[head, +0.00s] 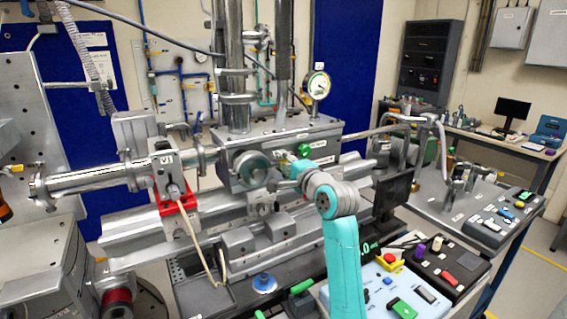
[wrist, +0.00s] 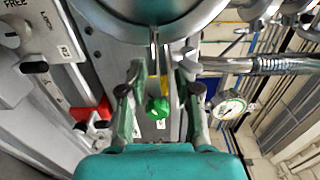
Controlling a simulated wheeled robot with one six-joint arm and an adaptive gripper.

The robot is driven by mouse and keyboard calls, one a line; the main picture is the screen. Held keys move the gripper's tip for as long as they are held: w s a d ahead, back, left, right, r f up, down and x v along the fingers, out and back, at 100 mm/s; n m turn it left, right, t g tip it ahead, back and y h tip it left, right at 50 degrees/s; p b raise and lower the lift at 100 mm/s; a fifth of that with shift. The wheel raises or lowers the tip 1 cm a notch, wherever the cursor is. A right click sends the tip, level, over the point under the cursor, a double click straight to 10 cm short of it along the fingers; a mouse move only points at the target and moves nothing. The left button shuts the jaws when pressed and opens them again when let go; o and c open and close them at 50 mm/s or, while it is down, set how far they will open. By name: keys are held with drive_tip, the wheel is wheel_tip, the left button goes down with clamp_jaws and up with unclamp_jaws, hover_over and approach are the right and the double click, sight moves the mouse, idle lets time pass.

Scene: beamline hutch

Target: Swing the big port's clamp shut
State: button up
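The big port (head: 250,168) is a round metal flange on the front of the steel chamber. Its large ring (wrist: 150,8) fills the top of the wrist view. Below the ring are two narrow metal lugs, a yellow piece (wrist: 164,82) and a green knob (wrist: 157,108), which look like the clamp's closing end. A green part (head: 304,150) also shows beside the port in the head view. My gripper (wrist: 160,88) is open, with one finger on each side of the knob. I cannot tell whether either finger touches it. In the head view my arm partly hides this area.
A dial gauge (head: 318,85) stands on the chamber's right. A steel beam pipe (head: 95,178) runs left past a red bracket (head: 178,205). A control panel (head: 395,290) lies in front at right. Metal rails and blocks (head: 255,240) sit below the port.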

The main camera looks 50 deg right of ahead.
drive_tip(key=shift+s, duration=0.1)
drive_tip(key=v, duration=1.1)
drive_tip(key=shift+s+a, duration=0.2)
drive_tip(key=shift+s, duration=0.15)
drive_tip(key=s+a+f+n+g+y, duration=0.1)
drive_tip(key=s+a+f+n, duration=0.35)
drive_tip(key=a+f, duration=0.75)
drive_tip(key=s+a+f+n+g, duration=0.1)
drive_tip(key=s+a+f+n, duration=0.35)
drive_tip(key=f, duration=1.05)
drive_tip(key=s+a+f+n+y, duration=0.2)
drive_tip(key=s+a+n, duration=0.4)
drive_tip(key=s, duration=0.7)
drive_tip(key=s+a+f+n+y, duration=0.2)
drive_tip(key=s+a+n, duration=0.4)
drive_tip(key=s, duration=0.8)
drive_tip(key=a, duration=0.3)
drive_tip(key=shift+f+g, duration=0.2)
drive_tip(key=shift+g, duration=0.1)
